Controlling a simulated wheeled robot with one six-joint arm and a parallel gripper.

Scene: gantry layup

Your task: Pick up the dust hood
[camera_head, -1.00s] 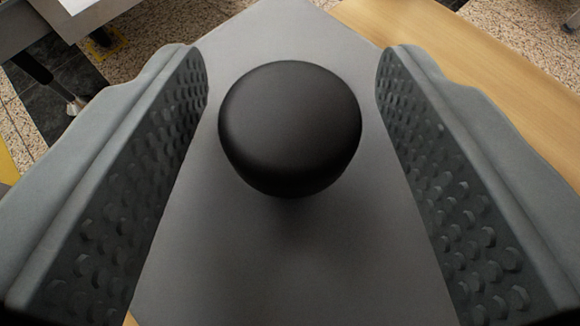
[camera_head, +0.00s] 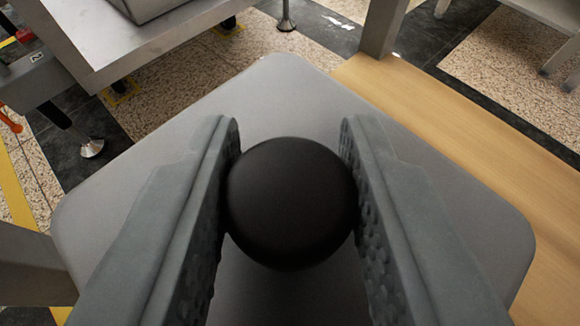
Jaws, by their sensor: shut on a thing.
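The dust hood (camera_head: 285,98) shows as a grey, rounded-corner square top with a round black knob (camera_head: 292,203) in its middle. My gripper (camera_head: 291,150) is shut on the knob, with one dimpled grey finger against its left side and one against its right. The hood's sides and underside are hidden, so I cannot tell whether it is clear of its support.
A wooden surface (camera_head: 470,150) runs along the right, with a grey post (camera_head: 383,25) at its far end. A light metal table (camera_head: 130,35) stands at the upper left. Speckled and black floor shows beyond.

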